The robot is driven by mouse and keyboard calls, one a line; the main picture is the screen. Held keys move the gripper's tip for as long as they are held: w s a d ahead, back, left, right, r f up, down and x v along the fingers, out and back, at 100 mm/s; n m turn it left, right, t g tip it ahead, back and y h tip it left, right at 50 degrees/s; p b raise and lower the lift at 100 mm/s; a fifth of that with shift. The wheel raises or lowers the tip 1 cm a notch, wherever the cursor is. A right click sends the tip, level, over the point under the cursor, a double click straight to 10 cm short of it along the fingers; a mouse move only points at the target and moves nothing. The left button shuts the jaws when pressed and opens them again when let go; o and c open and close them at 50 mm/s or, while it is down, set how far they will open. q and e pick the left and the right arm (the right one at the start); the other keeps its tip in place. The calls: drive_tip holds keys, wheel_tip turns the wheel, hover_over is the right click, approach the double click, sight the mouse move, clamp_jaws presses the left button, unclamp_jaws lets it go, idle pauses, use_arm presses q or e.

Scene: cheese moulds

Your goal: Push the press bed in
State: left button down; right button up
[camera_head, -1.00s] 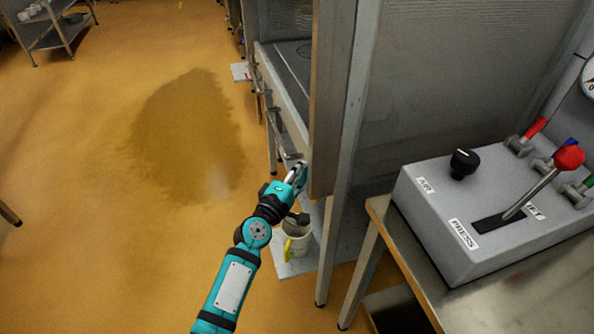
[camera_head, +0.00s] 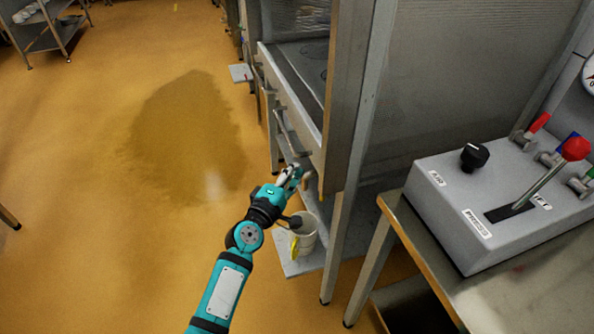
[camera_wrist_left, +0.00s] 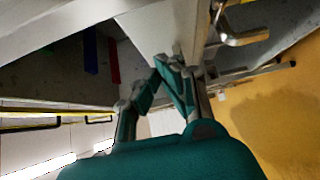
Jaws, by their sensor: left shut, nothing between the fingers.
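The press bed (camera_head: 300,62) is a grey metal slab with round marks, partly hidden inside the press frame (camera_head: 357,100) by its near post. A rail with a handle (camera_head: 288,128) runs along its left-facing front edge. In the left wrist view the fingertips (camera_wrist_left: 168,68) are together, close under a pale metal edge, with a bent metal handle (camera_wrist_left: 243,32) nearby. My right gripper is not in view.
A control box (camera_head: 500,205) with a red-knobbed lever (camera_head: 573,149) sits on a steel table (camera_head: 415,240) at right. The floor left is open, with a dark wet patch (camera_head: 190,135).

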use_arm(q)
drive_tip(key=d+v, duration=0.1)
drive_tip(key=v, duration=0.8)
drive_tip(key=s+a+f+m+g+y+p, duration=0.1)
drive_tip(key=s+a+f+m+g+y, duration=0.3)
drive_tip(key=f, duration=0.7)
drive_tip(key=s+a+f+g+h+p, duration=0.15)
drive_tip(key=s+f, duration=0.35)
drive_tip(key=f, duration=0.6)
drive_tip(key=s+a+f+m+g+y+p, duration=0.1)
drive_tip(key=s+a+f+m+g+y, duration=0.3)
drive_tip(key=f, duration=0.7)
drive_tip(key=s+a+f+m+g, duration=0.1)
drive_tip(key=s+f, duration=0.4)
drive_tip(key=s, duration=0.6)
drive_tip(key=s+a+f+m+g+y+p, duration=0.1)
drive_tip(key=s+a+f, duration=0.4)
drive_tip(key=s, duration=0.7)
drive_tip(key=s+a+f+m+g+y+p, duration=0.1)
drive_tip(key=s+a+f+m+g, duration=0.2)
drive_tip(key=s, duration=0.8)
wheel_tip(320, 180, down, 2)
drive_tip(key=shift+s+a+m, duration=0.2)
drive_tip(key=shift+a+m, duration=0.6)
drive_tip(key=shift+a, duration=0.15)
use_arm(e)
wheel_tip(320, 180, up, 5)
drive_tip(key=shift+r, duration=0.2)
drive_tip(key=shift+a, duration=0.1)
